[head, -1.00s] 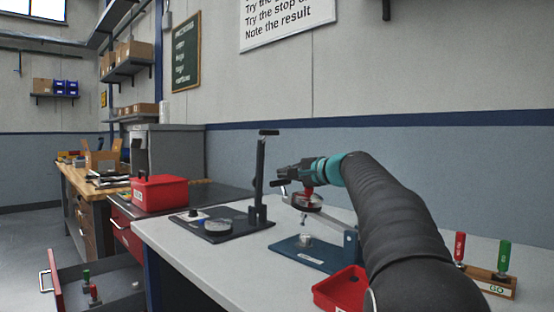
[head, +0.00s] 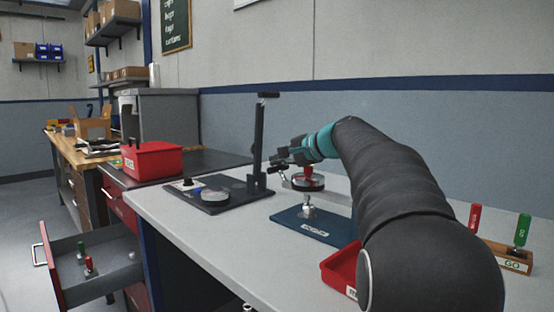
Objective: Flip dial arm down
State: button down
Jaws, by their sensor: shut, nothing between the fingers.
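The dial arm stands over a blue base plate (head: 316,226) on the bench. Its round dial (head: 308,183), with a red piece on top, hangs just above a small silver part (head: 308,209) on the plate. The light grey bar (head: 338,198) of the arm runs right from the dial, close to level, and its far end is hidden behind my arm. My gripper (head: 280,164) is shut and empty, just above and left of the dial. I cannot tell whether it touches the dial arm or whether the dial's tip touches the part.
A black plate (head: 222,203) with a tall upright lever (head: 259,140) stands left of the blue plate. A red bin (head: 342,270) sits below my arm. Red and green tags (head: 522,230) stand at right. A red box (head: 152,160) and an open drawer (head: 90,265) are left.

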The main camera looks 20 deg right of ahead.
jog(key=shift+d+f, duration=0.1)
jog(key=shift+f, duration=0.1)
notch_tip(320, 180, up, 4)
send_over(313, 177)
jog(key=shift+w+a+r, duration=0.2)
jog(key=shift+a, duration=0.05)
jog(key=shift+s+d+r, duration=0.15)
jog(key=shift+s+r, duration=0.05)
jog(key=shift+s, duration=0.2)
